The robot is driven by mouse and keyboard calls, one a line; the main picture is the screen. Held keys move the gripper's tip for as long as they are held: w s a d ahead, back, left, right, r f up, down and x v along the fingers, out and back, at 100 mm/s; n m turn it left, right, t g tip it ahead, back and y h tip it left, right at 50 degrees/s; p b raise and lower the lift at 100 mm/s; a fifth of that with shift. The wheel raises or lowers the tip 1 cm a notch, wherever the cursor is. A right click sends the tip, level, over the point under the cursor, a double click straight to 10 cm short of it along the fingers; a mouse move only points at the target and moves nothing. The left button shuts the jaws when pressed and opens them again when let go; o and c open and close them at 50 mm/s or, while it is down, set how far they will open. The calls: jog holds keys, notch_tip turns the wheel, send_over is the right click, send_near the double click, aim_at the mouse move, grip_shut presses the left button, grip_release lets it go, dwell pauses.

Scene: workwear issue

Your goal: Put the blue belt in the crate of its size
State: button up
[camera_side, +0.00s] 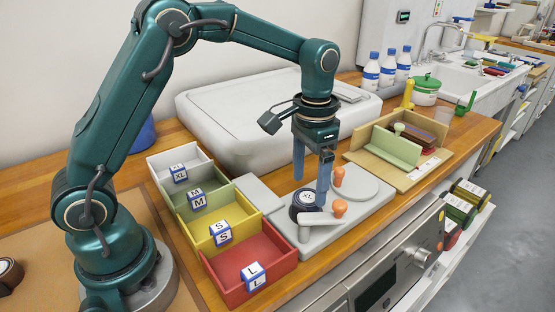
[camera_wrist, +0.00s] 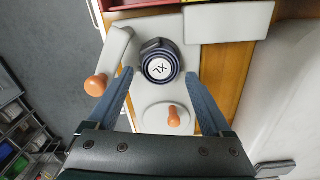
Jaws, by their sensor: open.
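The blue belt (camera_side: 305,204) is a dark blue roll with a white round label on a grey fixture (camera_side: 350,210). The wrist view shows the belt (camera_wrist: 160,66) with "XL" on its label. My gripper (camera_side: 311,194) is open and points down at the belt. In the wrist view its fingers (camera_wrist: 159,76) reach to either side of the belt; contact cannot be told. Four crates stand in a row: white (camera_side: 154,170) with a small label that seems to read XL, green (camera_side: 180,207) marked M, yellow (camera_side: 198,240) marked S and red (camera_side: 222,285) marked L.
Orange knobs (camera_side: 338,209) stand on the fixture close to my gripper. A wooden tray (camera_side: 388,172) with a green board is at the right. A large white case (camera_side: 250,110) is behind. Rolled belts (camera_side: 460,210) lie on a shelf below the counter. The crates look empty.

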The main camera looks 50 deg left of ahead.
aim_at(308, 197)
jog(key=shift+f, duration=2.25)
jog(key=c, duration=1.3)
jog(key=shift+r, duration=0.1)
